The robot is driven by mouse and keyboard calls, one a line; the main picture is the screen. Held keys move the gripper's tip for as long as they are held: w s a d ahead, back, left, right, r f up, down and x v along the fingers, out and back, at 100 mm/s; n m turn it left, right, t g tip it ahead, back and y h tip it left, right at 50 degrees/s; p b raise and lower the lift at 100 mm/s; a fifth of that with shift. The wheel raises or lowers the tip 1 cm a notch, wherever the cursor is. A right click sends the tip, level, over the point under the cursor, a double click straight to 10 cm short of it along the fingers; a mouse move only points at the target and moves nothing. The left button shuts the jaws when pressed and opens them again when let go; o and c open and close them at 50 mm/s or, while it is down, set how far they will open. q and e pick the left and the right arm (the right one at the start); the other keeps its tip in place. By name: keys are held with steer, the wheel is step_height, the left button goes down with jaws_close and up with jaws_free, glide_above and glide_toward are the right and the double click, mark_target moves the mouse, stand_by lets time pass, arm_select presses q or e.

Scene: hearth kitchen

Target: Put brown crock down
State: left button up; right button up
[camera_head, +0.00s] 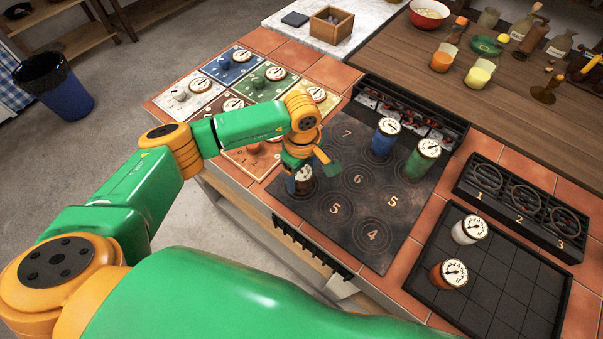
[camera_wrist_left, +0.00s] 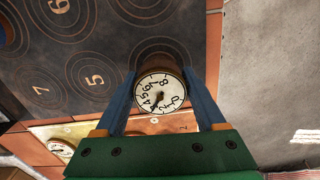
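The brown crock (camera_head: 304,186), with a white dial on top, is at the near left corner of the dark hob (camera_head: 335,222). In the left wrist view the brown crock (camera_wrist_left: 160,75) sits between the blue fingers of my left gripper (camera_wrist_left: 161,90), which appear to touch it on both sides. In the head view my left gripper (camera_head: 299,182) points down over the crock and partly hides it. The crock is upright at or just above the hob; I cannot tell whether its base touches. My right gripper is not in view.
Blue (camera_head: 383,144) and green (camera_head: 419,165) crocks stand at the hob's far right. White (camera_head: 466,233) and orange-brown (camera_head: 450,274) crocks stand on the dark gridded tray (camera_head: 512,285). Coloured tiles with knobs and dials (camera_head: 237,66) lie left of the hob. The hob's middle rings are clear.

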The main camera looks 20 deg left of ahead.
mark_target(301, 172)
arm_select(q)
steer(key=shift+o, duration=1.3)
steer(key=shift+r+p, duration=0.35)
step_height(301, 172, up, 12)
steer(key=b, duration=0.2)
steer(key=shift+f, duration=0.15)
